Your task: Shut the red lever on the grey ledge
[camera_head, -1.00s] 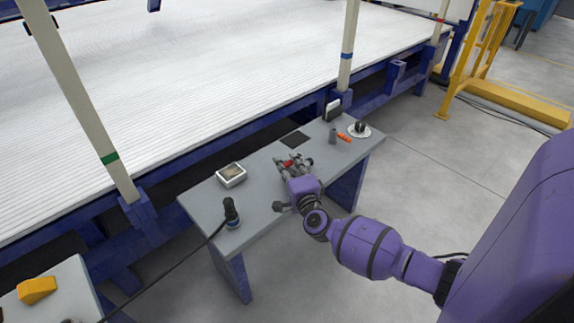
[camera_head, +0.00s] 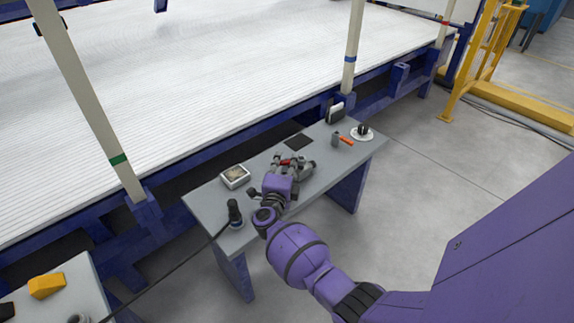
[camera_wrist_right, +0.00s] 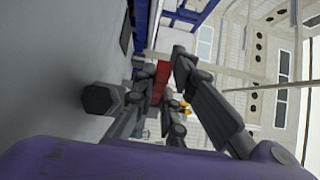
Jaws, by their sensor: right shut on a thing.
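The red lever (camera_head: 287,162) shows as a small red piece between the fingers of my right gripper (camera_head: 291,159) in the head view, over the grey ledge (camera_head: 214,207). In the right wrist view the red lever (camera_wrist_right: 161,75) stands between the two dark fingers of my right gripper (camera_wrist_right: 160,65). The right gripper is shut on it. The fingers hide part of the lever, and its base is hard to make out. My left gripper is in neither view.
Blue framing (camera_head: 145,220) runs behind.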

